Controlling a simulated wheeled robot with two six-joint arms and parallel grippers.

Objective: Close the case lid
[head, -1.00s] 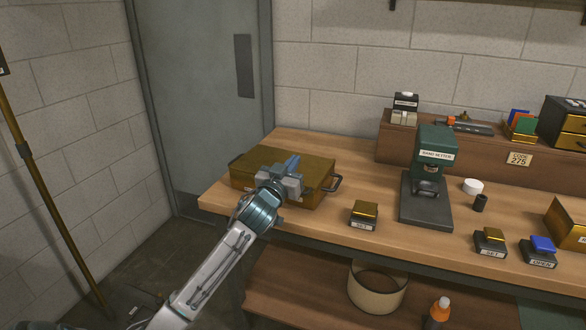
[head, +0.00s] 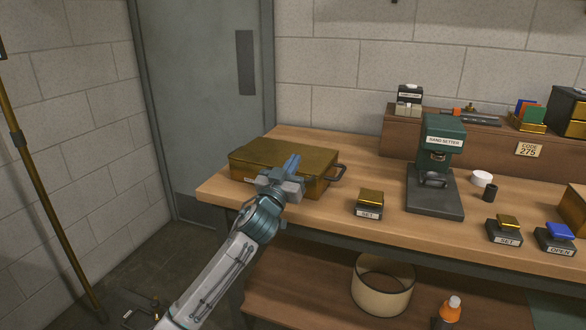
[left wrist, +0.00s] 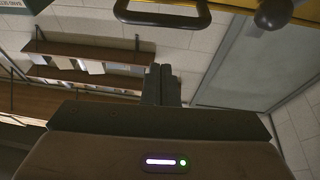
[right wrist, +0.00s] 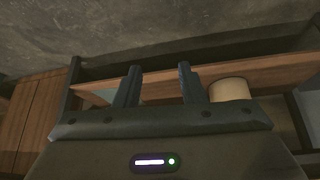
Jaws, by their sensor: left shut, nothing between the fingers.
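The brass-coloured case (head: 250,170) sits at the left end of the workbench. Its lid (head: 285,150) lies flat on top, with no gap that I can make out. A dark handle (head: 337,172) sticks out at its right end. My left gripper (head: 291,164) is shut and empty at the front of the case, hiding part of the front wall. I cannot tell whether it touches the case. In the left wrist view, its closed fingers (left wrist: 161,75) show below a dark handle (left wrist: 163,18). My right gripper (right wrist: 158,82) is open and empty, seen only in its own wrist view.
Further right are more button blocks (head: 505,232).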

